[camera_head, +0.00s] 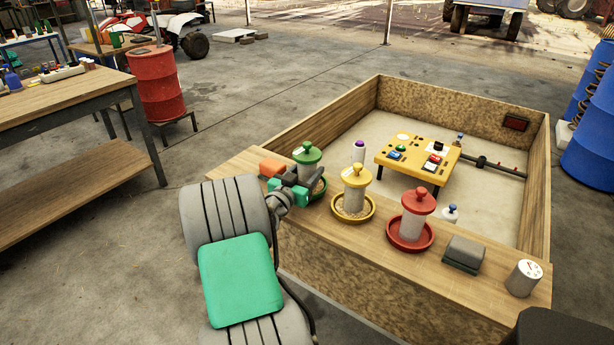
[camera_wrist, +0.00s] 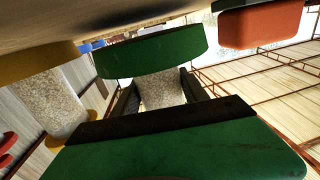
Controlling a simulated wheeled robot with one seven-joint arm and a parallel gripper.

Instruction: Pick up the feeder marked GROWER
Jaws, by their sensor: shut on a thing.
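Three feeders stand in a row along the near ledge of the pen. The green feeder (camera_head: 307,155) is at the left, the yellow feeder (camera_head: 355,180) in the middle and the red feeder (camera_head: 415,205) at the right. No GROWER mark is readable on any of them. My gripper (camera_head: 304,180) is shut on the green feeder, around its pale body below the green lid. In the wrist view the green feeder (camera_wrist: 160,88) sits between the two dark fingers of my gripper (camera_wrist: 160,96). I cannot tell whether its dish touches the ledge.
An orange block (camera_head: 272,168) lies left of the green feeder. A grey box (camera_head: 463,253) and a white gauge-like cylinder (camera_head: 523,278) stand at the right of the ledge (camera_head: 375,245). Inside the pen is a yellow table (camera_head: 400,165). A workbench (camera_head: 75,90) stands at the left.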

